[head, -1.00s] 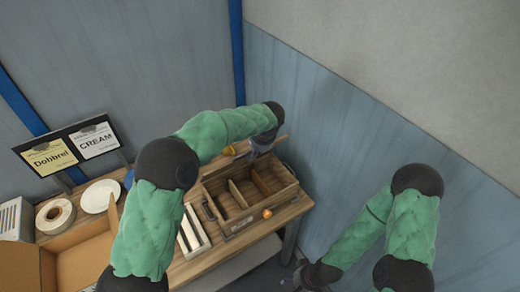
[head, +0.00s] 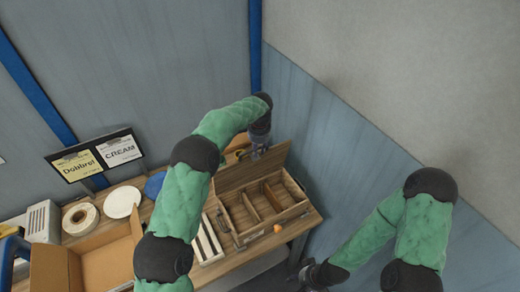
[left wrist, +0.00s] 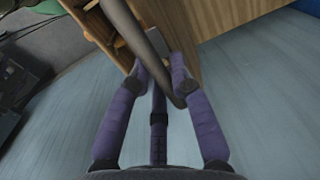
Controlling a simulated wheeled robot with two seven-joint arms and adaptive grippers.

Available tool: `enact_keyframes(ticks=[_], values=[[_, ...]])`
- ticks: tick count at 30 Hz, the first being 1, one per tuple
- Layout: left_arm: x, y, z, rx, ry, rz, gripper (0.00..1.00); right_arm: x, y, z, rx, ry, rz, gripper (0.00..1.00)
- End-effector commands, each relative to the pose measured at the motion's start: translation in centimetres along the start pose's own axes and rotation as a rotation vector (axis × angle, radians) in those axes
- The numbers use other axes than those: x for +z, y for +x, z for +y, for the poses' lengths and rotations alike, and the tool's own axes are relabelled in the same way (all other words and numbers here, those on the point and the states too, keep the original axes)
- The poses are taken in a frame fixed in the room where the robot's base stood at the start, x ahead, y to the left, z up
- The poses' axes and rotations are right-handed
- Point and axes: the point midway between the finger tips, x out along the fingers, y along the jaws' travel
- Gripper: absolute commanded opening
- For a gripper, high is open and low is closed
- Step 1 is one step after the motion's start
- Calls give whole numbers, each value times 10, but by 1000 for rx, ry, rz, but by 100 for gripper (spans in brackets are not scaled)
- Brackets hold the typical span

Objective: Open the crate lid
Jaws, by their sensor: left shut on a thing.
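The wooden crate (head: 237,234) stands on the table with its divided inside showing. Its lid (head: 235,177) is raised along the crate's back side, with its broad face visible. My left gripper (head: 257,152) is at the lid's upper edge. In the left wrist view the purple fingers of my left gripper (left wrist: 158,72) are closed in at a dark curved bar (left wrist: 145,35) beside a wooden panel (left wrist: 225,18); the exact contact is partly hidden. My right gripper (head: 315,275) is low at the bottom, away from the crate, and its fingers are too unclear to judge.
An orange ball-like thing (head: 278,229) is at the crate's front. A white-framed rack (head: 208,243), an open cardboard box (head: 103,262), a white plate (head: 122,202) and a tape roll (head: 80,219) are to the left. Walls stand close behind and to the right.

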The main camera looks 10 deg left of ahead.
Motion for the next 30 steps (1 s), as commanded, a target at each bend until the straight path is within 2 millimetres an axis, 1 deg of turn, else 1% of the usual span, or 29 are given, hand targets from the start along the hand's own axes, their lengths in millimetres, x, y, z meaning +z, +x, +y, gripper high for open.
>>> enact_keyframes(ticks=[6, 17, 18, 20, 21, 30], values=[[0, -2, -5, -3, -1, 0, 0, 0, -4, -2, 0, 0, 0, 57], [0, -2, -5, -3, -1, 1, 0, 0, -4, -2, 0, 0, 0, 57], [0, -2, -5, -3, -1, 1, 23, 0, -4, -2, 0, 0, 0, 57], [0, -2, -5, -3, -1, 1, 40, 0, -4, -2, 0, 0, 0, 57], [0, -2, -5, -3, -1, 1, 46, 0, -4, -2, 0, 0, 0, 57], [0, -2, -4, -2, 0, 0, 46, 0, -4, -2, 0, 0, 0, 57]])
